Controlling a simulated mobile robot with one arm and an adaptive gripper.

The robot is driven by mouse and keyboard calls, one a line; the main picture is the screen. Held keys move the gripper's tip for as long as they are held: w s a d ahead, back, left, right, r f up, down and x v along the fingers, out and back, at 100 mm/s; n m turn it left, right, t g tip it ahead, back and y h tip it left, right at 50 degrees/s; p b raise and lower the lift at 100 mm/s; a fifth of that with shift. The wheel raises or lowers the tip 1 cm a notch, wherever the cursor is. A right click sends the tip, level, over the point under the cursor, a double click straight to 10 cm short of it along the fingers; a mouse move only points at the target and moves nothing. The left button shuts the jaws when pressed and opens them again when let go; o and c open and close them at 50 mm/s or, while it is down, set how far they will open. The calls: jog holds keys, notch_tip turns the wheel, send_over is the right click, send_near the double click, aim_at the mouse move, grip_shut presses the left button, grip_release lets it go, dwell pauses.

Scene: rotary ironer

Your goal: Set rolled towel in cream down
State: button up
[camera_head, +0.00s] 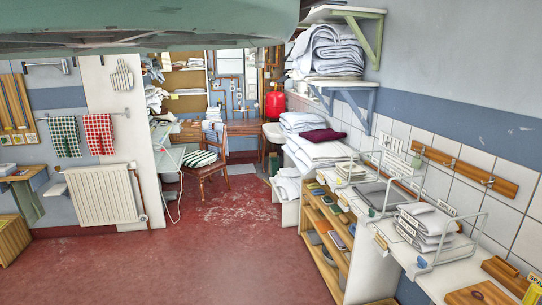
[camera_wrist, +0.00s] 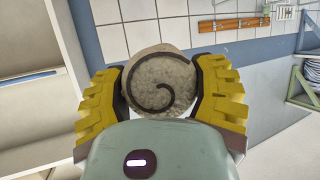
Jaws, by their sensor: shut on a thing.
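In the wrist view, the rolled cream towel (camera_wrist: 158,72) shows its round end with a dark spiral. My gripper (camera_wrist: 160,85), with yellow ribbed fingers and dark pads, is shut on it from both sides. The towel's far end and whatever is beneath it are hidden. Neither the towel nor my gripper can be made out in the head view.
In the head view, a counter along the right wall holds folded linen (camera_head: 427,222) and a wooden block (camera_head: 478,293). White towels lie on a wall shelf (camera_head: 338,13). A radiator (camera_head: 102,195) stands at left. The red floor (camera_head: 215,250) is clear in the middle.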

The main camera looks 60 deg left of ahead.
notch_tip(320, 180, up, 24)
jog(key=p, duration=2.1)
jog(key=shift+a+p, duration=0.15)
jog(key=shift+p, duration=0.25)
